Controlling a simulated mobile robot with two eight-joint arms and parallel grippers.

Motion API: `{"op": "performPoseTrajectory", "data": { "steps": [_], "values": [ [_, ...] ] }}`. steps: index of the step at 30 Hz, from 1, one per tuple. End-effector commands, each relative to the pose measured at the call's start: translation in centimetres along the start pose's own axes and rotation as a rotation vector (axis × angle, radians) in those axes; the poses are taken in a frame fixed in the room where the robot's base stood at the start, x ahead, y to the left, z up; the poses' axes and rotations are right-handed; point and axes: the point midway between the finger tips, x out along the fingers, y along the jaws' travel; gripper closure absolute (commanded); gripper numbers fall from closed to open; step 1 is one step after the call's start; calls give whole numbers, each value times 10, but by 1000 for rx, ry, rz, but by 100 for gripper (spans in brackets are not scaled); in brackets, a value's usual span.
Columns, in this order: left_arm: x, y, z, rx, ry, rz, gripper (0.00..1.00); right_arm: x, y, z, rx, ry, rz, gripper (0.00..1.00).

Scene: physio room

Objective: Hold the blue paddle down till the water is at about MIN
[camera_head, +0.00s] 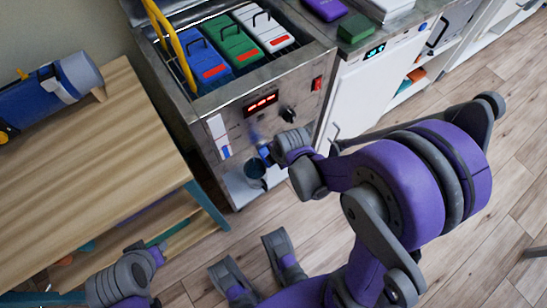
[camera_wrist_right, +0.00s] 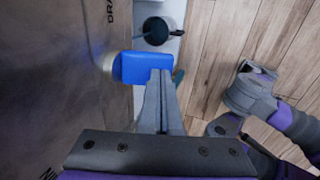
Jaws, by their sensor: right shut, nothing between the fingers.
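The blue paddle (camera_head: 265,152) sticks out low on the front of the steel tank (camera_head: 190,128). It also shows large in the right wrist view (camera_wrist_right: 147,68). My right gripper (camera_wrist_right: 160,76) is shut and empty, its fingertips at the paddle's edge; I cannot tell whether they press on it. A narrow white level gauge (camera_head: 218,137) with red and blue marks is on the tank front; its water level is too small to read. A dark round vessel (camera_head: 255,169) stands below the paddle. My left gripper (camera_head: 158,252) is at lower left, away from the tank; its fingers are unclear.
Blue (camera_head: 204,60), green (camera_head: 232,43) and white (camera_head: 263,27) packs sit in the open tank top, beside a yellow rail (camera_head: 172,45). A wooden table (camera_head: 90,150) stands at left. A white cabinet (camera_head: 365,95) adjoins the tank. The floor in front is mostly clear.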

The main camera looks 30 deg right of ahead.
Motion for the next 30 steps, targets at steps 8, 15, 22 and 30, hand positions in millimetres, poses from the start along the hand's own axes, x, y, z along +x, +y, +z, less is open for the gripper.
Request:
{"op": "performPoseTrajectory", "data": {
  "steps": [8,15,22,30],
  "values": [
    [-1,0,0,0,0,0,68,-1,0,0,0,0,0,100],
    [-10,0,-4,0,4,0,68,-11,4,0,0,0,1,100],
    [-14,0,-5,0,5,0,68,-16,6,0,0,0,0,100],
    [-14,0,-5,0,5,0,68,-16,6,0,0,0,0,100]
  ]
}}
